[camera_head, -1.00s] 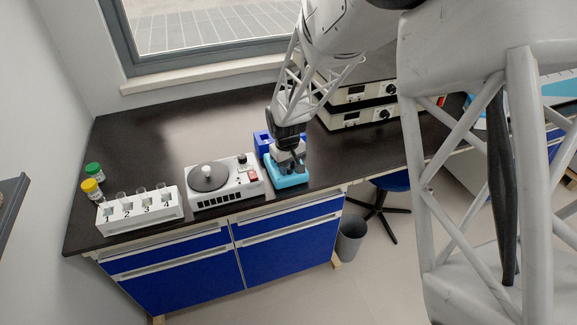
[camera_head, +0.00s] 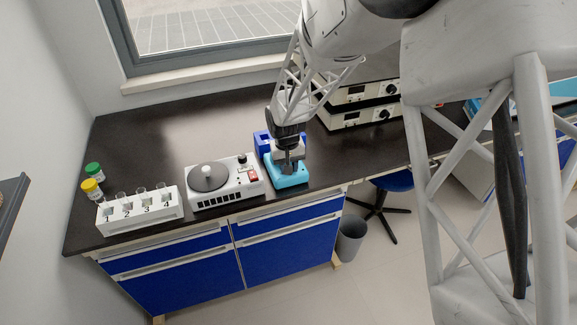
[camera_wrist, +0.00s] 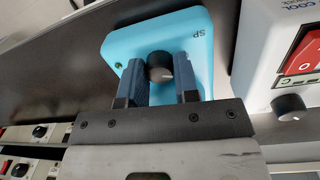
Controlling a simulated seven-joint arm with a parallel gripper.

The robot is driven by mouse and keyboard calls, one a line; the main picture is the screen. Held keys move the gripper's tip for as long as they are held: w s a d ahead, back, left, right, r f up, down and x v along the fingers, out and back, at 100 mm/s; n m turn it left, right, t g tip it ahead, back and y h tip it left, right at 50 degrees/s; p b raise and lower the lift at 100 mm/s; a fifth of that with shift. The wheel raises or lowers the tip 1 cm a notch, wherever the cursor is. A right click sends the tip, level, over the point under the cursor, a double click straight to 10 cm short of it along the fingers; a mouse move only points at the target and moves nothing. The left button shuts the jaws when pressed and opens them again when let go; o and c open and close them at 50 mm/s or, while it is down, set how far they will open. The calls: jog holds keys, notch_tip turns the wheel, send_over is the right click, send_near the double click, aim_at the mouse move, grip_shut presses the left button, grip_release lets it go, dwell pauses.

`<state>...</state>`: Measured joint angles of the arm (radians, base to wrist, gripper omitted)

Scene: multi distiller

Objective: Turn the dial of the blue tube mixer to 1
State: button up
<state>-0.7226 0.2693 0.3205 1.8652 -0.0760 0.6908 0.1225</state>
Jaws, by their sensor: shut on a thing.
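The blue tube mixer (camera_head: 290,177) is a light-blue device standing near the front edge of the dark bench. My gripper (camera_head: 287,166) is over the mixer. In the wrist view my gripper (camera_wrist: 161,78) has its two blue-grey fingers on either side of the dial, shut on it. The dial's scale numbers are not readable.
Left of the mixer stands a white device (camera_head: 226,188) with a grey disc, a knob and a red switch. A white rack (camera_head: 140,211) with tubes is further left. A dark-blue block (camera_head: 262,142) is just behind the mixer. Stacked white instruments (camera_head: 350,118) stand at the back right.

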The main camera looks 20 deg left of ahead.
jog(key=shift+m, duration=1.1)
jog(key=o, duration=0.9)
jog(key=shift+a+r, duration=0.15)
jog(key=shift+r, duration=3.75)
